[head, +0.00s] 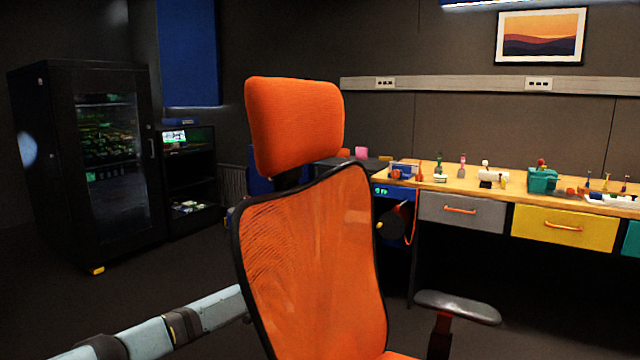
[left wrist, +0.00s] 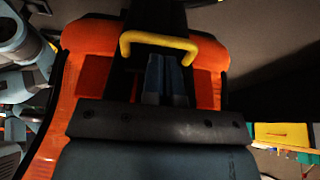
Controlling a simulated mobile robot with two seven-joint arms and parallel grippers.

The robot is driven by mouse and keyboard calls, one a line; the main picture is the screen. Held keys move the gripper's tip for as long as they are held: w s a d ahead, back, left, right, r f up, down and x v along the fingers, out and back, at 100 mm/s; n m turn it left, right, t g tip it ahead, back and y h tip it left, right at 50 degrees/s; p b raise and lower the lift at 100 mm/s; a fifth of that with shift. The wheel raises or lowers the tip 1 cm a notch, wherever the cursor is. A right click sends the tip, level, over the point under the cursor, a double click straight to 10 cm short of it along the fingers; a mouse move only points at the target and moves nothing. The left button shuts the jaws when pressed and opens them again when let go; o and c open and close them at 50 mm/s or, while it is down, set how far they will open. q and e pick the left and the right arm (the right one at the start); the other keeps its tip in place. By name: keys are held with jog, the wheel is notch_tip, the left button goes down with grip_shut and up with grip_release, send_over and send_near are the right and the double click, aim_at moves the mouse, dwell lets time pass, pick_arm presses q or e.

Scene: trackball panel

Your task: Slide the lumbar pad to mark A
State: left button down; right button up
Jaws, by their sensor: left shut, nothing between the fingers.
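An orange office chair (head: 310,265) with a mesh back stands in the middle of the head view, its front towards the head camera. My left arm reaches in behind the chair back, which hides its gripper there. In the left wrist view, my left gripper (left wrist: 165,75) is shut and empty, its blue-grey fingertips just below a yellow handle (left wrist: 160,40). I cannot tell whether they touch. The handle spans a dark upright part on the chair's orange rear side (left wrist: 95,40). The lumbar pad's outline is not clear, and I see no mark A. My right gripper is not in view.
The chair's armrest (head: 458,307) sticks out at right. A workbench (head: 460,184) with drawers and small items stands behind. A black glass-door cabinet (head: 100,170) stands at left, with open floor (head: 150,300) before it.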

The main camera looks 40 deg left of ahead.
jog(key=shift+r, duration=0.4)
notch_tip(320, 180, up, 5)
jog(key=p, duration=0.5)
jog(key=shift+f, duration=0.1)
dwell(0.3)
